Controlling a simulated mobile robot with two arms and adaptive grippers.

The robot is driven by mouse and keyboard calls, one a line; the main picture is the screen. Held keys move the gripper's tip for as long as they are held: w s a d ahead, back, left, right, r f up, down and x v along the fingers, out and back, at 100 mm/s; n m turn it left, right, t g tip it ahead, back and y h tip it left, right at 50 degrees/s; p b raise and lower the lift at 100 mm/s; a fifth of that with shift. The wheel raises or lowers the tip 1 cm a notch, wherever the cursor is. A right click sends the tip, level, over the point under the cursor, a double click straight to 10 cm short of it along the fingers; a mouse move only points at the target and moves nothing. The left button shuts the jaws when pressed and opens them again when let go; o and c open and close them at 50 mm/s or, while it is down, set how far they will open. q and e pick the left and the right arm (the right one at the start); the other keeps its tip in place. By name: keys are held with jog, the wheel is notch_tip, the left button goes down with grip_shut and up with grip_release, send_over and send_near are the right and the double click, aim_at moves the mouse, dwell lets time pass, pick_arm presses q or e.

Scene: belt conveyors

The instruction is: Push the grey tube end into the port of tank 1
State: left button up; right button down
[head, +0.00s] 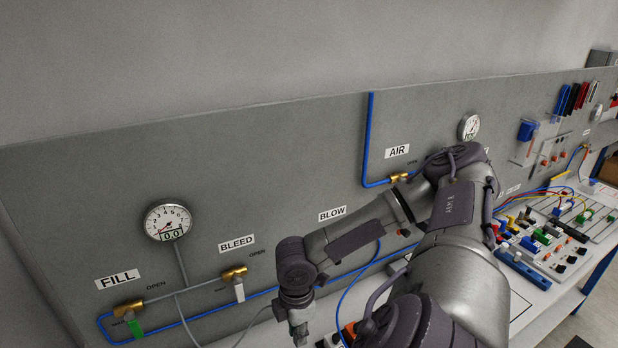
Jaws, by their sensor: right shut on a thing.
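My right gripper (299,334) is at the bottom edge of the head view, below the wrist and pointing down. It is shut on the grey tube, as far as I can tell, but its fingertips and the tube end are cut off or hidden. A thin grey tube (250,324) arcs up from the bottom edge toward this gripper. Tank 1 and its port are not in view. My left gripper is not in view.
A grey panel (290,135) carries a gauge (168,222) reading 0.0, the FILL valve with green lever (136,328), the BLEED valve with white lever (239,291) and blue piping. On the right, the bench (519,281) holds several coloured parts. My right arm covers the panel's middle.

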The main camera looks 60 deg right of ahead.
jog(key=w+a+b, duration=0.3)
jog(key=w+a, duration=0.8)
jog(key=a, duration=0.2)
jog(key=w+a+b, duration=0.3)
jog(key=w+a, duration=0.7)
jog(key=a, duration=0.3)
jog(key=shift+w+a, duration=0.2)
jog(key=shift+w, duration=0.15)
dwell(1.1)
jog(key=shift+f, duration=0.1)
jog(key=shift+f, duration=2.1)
jog(key=shift+r, duration=0.1)
